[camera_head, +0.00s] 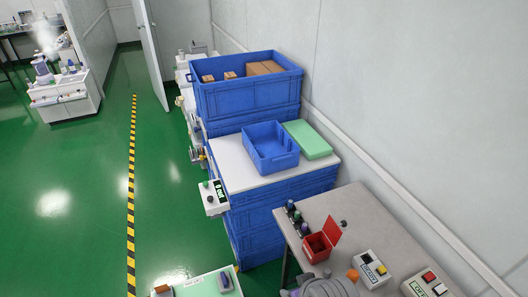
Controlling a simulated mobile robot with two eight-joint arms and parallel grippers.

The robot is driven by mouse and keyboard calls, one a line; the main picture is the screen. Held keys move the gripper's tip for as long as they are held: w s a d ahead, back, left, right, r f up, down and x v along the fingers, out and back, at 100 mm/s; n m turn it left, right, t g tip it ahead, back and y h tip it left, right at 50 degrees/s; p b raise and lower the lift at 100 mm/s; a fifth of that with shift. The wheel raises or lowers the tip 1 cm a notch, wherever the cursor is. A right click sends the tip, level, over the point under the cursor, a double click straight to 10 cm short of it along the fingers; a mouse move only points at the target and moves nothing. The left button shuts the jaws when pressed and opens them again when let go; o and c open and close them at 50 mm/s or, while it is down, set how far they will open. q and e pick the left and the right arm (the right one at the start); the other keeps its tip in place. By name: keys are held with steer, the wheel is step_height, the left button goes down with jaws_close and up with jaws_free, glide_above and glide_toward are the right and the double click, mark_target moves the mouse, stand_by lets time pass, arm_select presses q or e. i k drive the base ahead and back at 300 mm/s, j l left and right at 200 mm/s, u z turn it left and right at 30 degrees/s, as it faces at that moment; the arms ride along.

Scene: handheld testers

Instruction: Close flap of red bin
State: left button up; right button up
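A small red bin (316,248) stands on the grey-topped table at the lower right. Its red flap (333,230) is open, standing up and tilted at the bin's back right side, and the dark inside of the bin shows. A grey rounded mechanism (328,288), which looks like part of my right arm and gripper, is at the bottom edge just in front of the bin. It appears apart from the flap; its fingers cannot be made out. My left gripper is not seen.
Several knobbed devices (293,212) stand left of the bin. Button boxes (371,269) (428,284) stand to its right. Stacked blue crates (245,100) are behind, along the wall. A light green surface (207,284) with a handheld device (225,281) is at bottom left.

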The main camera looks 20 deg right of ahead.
mark_target(332, 230)
steer(key=z, duration=1.25)
